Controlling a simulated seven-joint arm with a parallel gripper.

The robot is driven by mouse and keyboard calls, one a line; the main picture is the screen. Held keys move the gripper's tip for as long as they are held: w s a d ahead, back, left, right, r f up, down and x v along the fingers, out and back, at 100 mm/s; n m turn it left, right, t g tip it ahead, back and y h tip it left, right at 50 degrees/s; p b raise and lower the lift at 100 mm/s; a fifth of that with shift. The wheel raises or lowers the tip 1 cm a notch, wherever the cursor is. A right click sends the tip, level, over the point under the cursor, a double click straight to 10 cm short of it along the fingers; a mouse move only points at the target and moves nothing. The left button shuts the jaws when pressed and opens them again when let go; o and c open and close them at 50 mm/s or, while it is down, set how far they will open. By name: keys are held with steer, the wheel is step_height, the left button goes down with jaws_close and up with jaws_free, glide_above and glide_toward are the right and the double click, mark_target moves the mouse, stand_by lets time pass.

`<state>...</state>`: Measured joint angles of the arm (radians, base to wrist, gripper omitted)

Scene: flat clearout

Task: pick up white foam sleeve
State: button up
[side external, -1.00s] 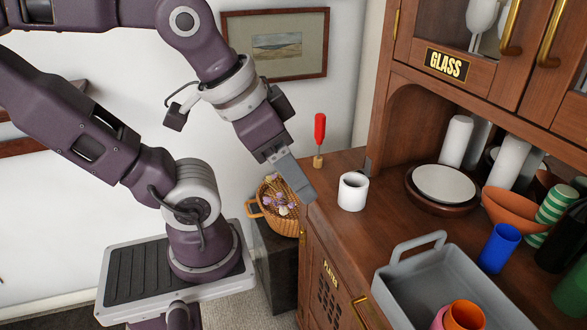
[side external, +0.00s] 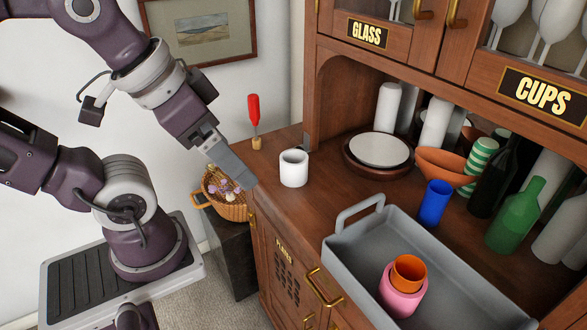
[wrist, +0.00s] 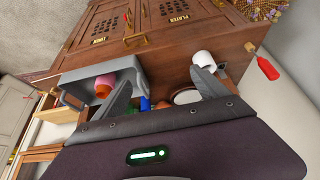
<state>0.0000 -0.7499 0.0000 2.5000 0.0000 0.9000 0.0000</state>
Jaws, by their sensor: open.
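A short white hollow cylinder with a thick rim, which looks like the white foam sleeve (side external: 294,169), stands upright on the wooden counter near its left end. In the wrist view the white sleeve (wrist: 203,59) shows just beyond the right-hand finger. My gripper (side external: 241,172) is left of the sleeve, near the counter's edge, apart from it. In the wrist view my gripper (wrist: 163,91) has its two fingers spread wide with nothing held between them.
A red-handled tool (side external: 254,120) stands behind the sleeve. A grey tray (side external: 352,258) holds orange and pink cups (side external: 403,298). A blue cup (side external: 434,204), plates (side external: 380,150), an orange bowl (side external: 445,166) and bottles stand to the right. A flower basket (side external: 230,207) sits below the counter's left end.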

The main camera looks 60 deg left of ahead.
steer(key=n+t+h, duration=0.2)
steer(key=n+h, duration=0.9)
steer(key=n, duration=1.4)
glide_toward(306, 167)
steer(key=shift+s+a+r, duration=0.1)
steer(key=shift+s+a, duration=0.05)
steer(key=shift+a, duration=0.3)
steer(key=shift+s+a, duration=0.2)
steer(key=shift+a, duration=0.2)
steer(key=shift+w+d+f, duration=0.1)
steer(key=shift+w+f, duration=0.1)
steer(key=shift+f, duration=0.05)
steer(key=x, duration=0.6)
steer(key=shift+w+d, duration=0.15)
steer(key=shift+d, duration=0.05)
steer(key=c, duration=1.4)
